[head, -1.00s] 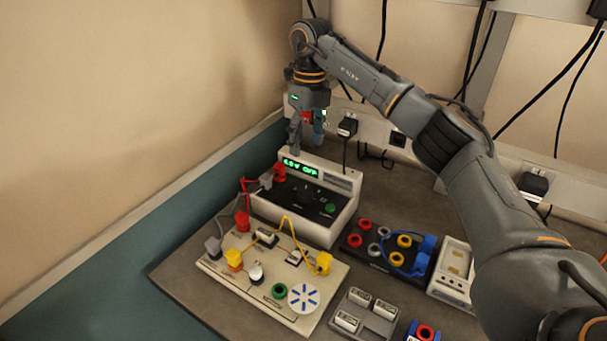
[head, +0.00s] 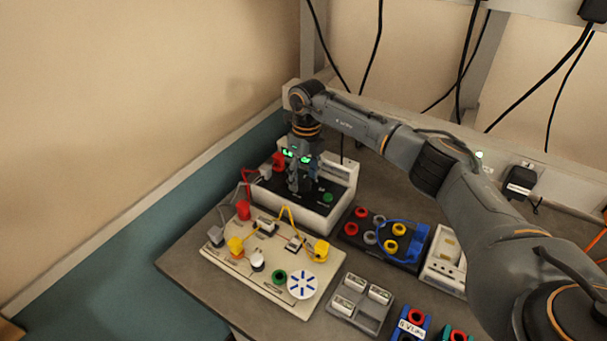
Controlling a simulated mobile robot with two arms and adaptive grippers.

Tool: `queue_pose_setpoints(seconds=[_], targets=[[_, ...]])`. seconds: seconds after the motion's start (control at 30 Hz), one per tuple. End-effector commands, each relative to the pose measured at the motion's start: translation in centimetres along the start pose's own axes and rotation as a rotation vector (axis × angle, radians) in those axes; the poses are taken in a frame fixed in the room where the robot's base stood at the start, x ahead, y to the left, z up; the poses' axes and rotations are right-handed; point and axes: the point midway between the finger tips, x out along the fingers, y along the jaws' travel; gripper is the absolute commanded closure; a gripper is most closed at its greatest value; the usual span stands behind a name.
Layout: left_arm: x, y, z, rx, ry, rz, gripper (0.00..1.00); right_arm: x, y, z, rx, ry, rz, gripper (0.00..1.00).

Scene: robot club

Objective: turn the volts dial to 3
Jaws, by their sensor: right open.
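The power supply (head: 322,217) is a white box with a dark sloping control panel at the back left of the bench. My right gripper (head: 300,188) points down over the middle of this panel, its fingers apart and close to the surface. The volts dial is hidden behind the fingers, so I cannot tell its setting or whether the fingers touch it. The green display (head: 287,153) is partly covered by the gripper and unreadable now. A green knob or button (head: 327,197) shows right of the fingers. My left gripper is out of view.
In front is a cream circuit board (head: 225,262) with wires. Red leads (head: 245,185) run at the supply's left. A dark terminal block (head: 350,238) and a grey tray (head: 366,322) stand to the right. The wall is close on the left.

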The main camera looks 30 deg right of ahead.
Motion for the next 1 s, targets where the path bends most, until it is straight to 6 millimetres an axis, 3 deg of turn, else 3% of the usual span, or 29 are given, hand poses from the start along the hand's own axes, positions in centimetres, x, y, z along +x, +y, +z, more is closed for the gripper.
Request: queue_pose_setpoints(seconds=[0.1,0.37,0.67,1.0], targets=[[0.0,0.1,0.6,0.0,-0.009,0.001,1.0,0.0,0.0,0.0,0.0,0.0,0.0,0.43],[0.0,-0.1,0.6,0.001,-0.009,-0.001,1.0,0.0,0.0,0.0,0.0,0.0,0.0,0.96],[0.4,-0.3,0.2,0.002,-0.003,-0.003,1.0,0.1,0.0,0.0,-0.028,0.001,0.0,0.96],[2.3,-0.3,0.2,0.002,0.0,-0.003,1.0,0.3,0.0,0.1,-0.231,0.014,-0.001,0.96]])
